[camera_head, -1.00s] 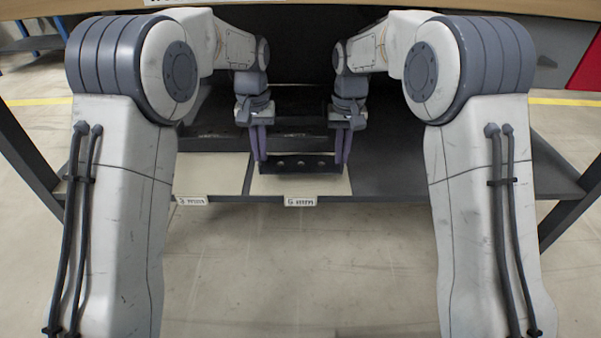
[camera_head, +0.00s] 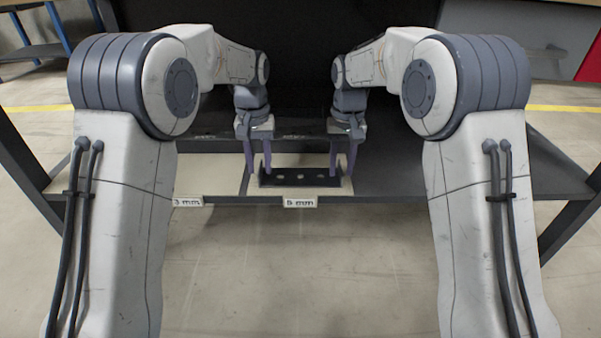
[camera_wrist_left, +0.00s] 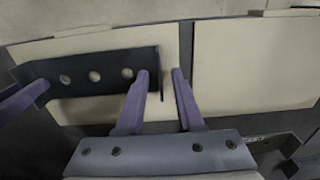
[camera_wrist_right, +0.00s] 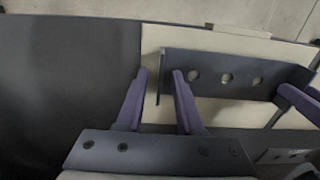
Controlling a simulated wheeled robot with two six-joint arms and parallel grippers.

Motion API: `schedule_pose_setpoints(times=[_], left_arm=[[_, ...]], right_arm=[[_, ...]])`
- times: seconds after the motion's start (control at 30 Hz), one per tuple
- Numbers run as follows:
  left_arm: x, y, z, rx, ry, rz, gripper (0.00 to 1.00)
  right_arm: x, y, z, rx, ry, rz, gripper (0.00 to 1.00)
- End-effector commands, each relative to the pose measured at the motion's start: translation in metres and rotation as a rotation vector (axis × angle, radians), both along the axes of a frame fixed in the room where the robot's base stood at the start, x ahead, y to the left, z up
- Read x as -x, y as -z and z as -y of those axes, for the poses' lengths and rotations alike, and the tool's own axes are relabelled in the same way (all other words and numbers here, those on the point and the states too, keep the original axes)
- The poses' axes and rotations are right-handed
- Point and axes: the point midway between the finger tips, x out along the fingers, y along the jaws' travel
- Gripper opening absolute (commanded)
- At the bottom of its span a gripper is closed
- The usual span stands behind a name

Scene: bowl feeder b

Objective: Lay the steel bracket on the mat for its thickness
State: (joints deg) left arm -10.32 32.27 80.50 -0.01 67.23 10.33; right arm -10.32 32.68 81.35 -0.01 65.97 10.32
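The steel bracket (camera_head: 300,179) is a dark strip with three holes and upturned ends. It appears to lie flat on the right-hand pale mat (camera_head: 312,160), whose label (camera_head: 300,202) seems to read 5 or 6 mm. My left gripper (camera_head: 256,172) is open, its fingers either side of the bracket's left upturned end, with gaps in the left wrist view (camera_wrist_left: 160,74). My right gripper (camera_head: 343,172) is open around the right end in the same way, as in the right wrist view (camera_wrist_right: 159,74). Neither gripper appears to pinch the bracket.
A second pale mat (camera_head: 215,172), labelled 3 mm (camera_head: 187,202), lies bare to the left. The dark shelf (camera_head: 400,180) is clear to the right. A dark strip with pale marks (camera_wrist_right: 285,156) lies near the mat in the right wrist view. The shelf's front edge is close to the bracket.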

Motion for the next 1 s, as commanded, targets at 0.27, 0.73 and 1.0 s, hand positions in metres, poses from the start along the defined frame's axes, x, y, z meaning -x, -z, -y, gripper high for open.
schedule_pose_setpoints(times=[0.27,0.73,1.0], left_arm=[[-0.001,-0.019,0.0,0.001,0.0,0.005,0.36],[0.0,-0.075,0.001,0.0,0.0,0.0,0.36],[0.0,-0.075,0.001,0.0,0.0,0.0,0.36]], right_arm=[[0.0,0.0,0.0,0.0,0.0,0.0,0.36],[-0.001,-0.006,0.0,0.0,0.0,0.002,0.36],[-0.001,-0.05,0.0,-0.001,0.0,0.004,0.36]])
